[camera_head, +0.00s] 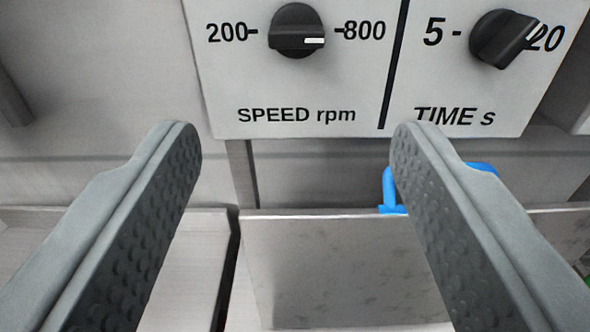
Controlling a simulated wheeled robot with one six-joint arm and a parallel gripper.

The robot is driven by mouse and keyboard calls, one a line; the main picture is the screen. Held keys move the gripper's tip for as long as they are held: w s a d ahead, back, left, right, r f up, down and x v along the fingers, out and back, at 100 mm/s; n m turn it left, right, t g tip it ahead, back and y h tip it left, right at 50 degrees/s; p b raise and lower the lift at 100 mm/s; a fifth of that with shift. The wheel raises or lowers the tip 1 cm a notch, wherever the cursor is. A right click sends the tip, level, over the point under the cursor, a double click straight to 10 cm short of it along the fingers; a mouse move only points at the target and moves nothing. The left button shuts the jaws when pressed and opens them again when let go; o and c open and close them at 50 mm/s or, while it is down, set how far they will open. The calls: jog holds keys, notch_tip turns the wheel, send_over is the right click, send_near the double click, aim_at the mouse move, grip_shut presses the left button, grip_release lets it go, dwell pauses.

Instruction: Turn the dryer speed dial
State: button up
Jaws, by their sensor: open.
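The black speed dial (297,31) sits at the top centre on a light panel (270,87) marked "SPEED rpm". Its labels read 200 at left and 800 at right, and its white mark points right, toward 800. My gripper (295,145) is open and empty, with one dark textured finger on each side of the picture. The fingertips appear below the speed dial in the picture and apart from it. Part of the "TIME s" label is close to the right fingertip.
A black time dial (503,39) stands right of the speed dial, past a dark dividing line, its white mark toward 20. Below the panel are a blue handle-like part (390,188), partly hidden by my right finger, and a grey metal box-like surface (335,265).

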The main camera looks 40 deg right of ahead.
jog(key=shift+v, duration=1.6)
jog(key=s+d+f+n+y, duration=0.2)
jog(key=s+d+n+y, duration=0.15)
jog(key=s, duration=0.95)
jog(key=s+d+f+n+y, duration=0.1)
jog(key=s+d+n+y, duration=0.3)
jog(key=s, duration=1)
jog(key=s+f+t+y, duration=0.1)
jog(key=s+f, duration=0.2)
jog(key=s, duration=0.6)
jog(key=s+d+f+t+y, duration=0.1)
jog(key=s+f, duration=0.3)
jog(key=s, duration=0.6)
jog(key=s+d+f+y, duration=0.1)
jog(key=s+f, duration=0.3)
jog(key=s, duration=0.6)
jog(key=shift+d+f+t, duration=0.2)
jog(key=shift+t, duration=0.2)
